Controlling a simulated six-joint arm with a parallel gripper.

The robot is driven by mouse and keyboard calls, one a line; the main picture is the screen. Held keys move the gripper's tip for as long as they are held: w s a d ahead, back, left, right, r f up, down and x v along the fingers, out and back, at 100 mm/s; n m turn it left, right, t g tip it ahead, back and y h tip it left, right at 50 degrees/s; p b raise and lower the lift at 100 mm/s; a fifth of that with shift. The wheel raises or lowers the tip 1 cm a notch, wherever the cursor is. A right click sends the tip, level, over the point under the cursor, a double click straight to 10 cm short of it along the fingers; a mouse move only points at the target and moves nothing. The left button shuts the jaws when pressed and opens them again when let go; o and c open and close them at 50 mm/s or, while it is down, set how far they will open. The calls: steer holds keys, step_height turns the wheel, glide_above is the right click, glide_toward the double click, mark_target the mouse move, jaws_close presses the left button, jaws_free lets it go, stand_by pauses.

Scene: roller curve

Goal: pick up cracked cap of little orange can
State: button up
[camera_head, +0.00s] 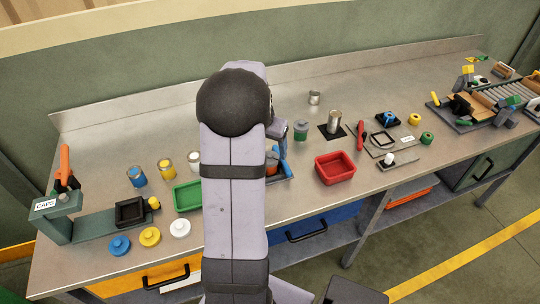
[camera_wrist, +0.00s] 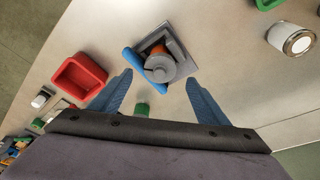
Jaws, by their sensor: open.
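The little orange can (camera_wrist: 177,47) sits in a square grey holder (camera_wrist: 150,39) with a blue bar along one side. A grey cap (camera_wrist: 160,69) with a round knob covers its top; any crack is too small to make out. My gripper (camera_wrist: 160,76) is open and empty, its two blue fingers on either side of the cap in the picture and apart from it. In the head view the orange can (camera_head: 271,168) shows only partly beside my arm, and my fingers are mostly hidden.
A red tray (camera_head: 335,169) stands right of the holder, and a green tray (camera_head: 187,196) is partly behind my arm on the left. A green-labelled can (camera_head: 301,130) stands close behind. Coloured caps (camera_head: 149,237) lie at the front left.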

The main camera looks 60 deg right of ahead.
steer(key=shift+p+x, duration=0.5)
steer(key=shift+x, duration=1.15)
steer(key=c, duration=1.3)
steer(key=shift+r, duration=0.1)
steer(key=shift+r+p, duration=0.3)
steer(key=shift+r, duration=6.7)
